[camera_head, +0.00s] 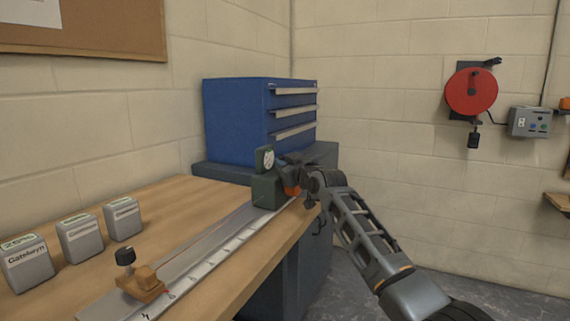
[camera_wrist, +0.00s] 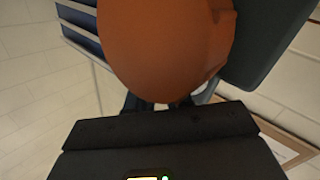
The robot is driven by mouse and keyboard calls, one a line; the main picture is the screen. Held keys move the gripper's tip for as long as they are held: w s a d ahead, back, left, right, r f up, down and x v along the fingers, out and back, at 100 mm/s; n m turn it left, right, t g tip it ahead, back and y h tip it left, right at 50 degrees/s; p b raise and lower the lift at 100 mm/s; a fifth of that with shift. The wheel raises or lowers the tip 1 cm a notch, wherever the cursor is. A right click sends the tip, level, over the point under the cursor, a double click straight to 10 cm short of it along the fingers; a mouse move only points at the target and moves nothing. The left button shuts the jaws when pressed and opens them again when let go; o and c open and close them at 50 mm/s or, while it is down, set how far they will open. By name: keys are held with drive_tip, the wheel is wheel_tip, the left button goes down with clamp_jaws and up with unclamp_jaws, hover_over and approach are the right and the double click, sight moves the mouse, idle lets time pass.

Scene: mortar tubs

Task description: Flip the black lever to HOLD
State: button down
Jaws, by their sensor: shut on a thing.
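A dark green block with a round white dial (camera_head: 266,190) stands at the far end of a metal rail on the bench. My gripper (camera_head: 293,172) is at its right side, shut on an orange rounded piece (camera_head: 291,190). In the wrist view the orange piece (camera_wrist: 165,45) fills the upper middle, and the fingertips show only just below it. I cannot make out a black lever or a HOLD mark at the block; my gripper and the orange piece hide part of it.
A scale rail (camera_head: 215,250) runs along the wooden bench (camera_head: 165,200), with a black-knobbed orange-brown clamp (camera_head: 140,283) at its near end. Several grey blocks (camera_head: 80,238) stand left. A blue drawer cabinet (camera_head: 235,122) stands behind. A red reel (camera_head: 470,92) and grey switch box (camera_head: 530,121) hang on the right wall.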

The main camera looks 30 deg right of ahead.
drive_tip(key=shift+w+d+r+m+g+p, duration=0.15)
drive_tip(key=shift+r+m+g+p, duration=0.3)
drive_tip(key=shift+p, duration=0.5)
drive_tip(key=shift+w+d+r+m+g+y+p, duration=0.2)
drive_tip(key=shift+m+g+p, duration=0.15)
drive_tip(key=shift+m+p, duration=0.2)
drive_tip(key=shift+w+d+r+m+g+y+p, duration=0.15)
drive_tip(key=shift+m+g+p, duration=0.2)
drive_tip(key=shift+p, duration=0.2)
drive_tip(key=shift+w+d+f+m+g+y+p, duration=0.15)
drive_tip(key=shift+d+m+g+y+p, duration=0.25)
drive_tip(key=shift+m+g, duration=0.2)
drive_tip(key=shift+w+d+r+m+g+y+p, duration=0.15)
drive_tip(key=shift+d+m+g+p, duration=0.1)
drive_tip(key=shift+m+g+p, duration=0.35)
drive_tip(key=shift+w+d+f+m+g+y, duration=0.2)
drive_tip(key=shift+d+f+m+g+y, duration=0.15)
drive_tip(key=shift+m, duration=0.3)
drive_tip(key=c, duration=1.1)
unclamp_jaws()
drive_tip(key=shift+o, duration=0.2)
drive_tip(key=shift+s+r, duration=0.1)
drive_tip(key=shift+r, duration=0.05)
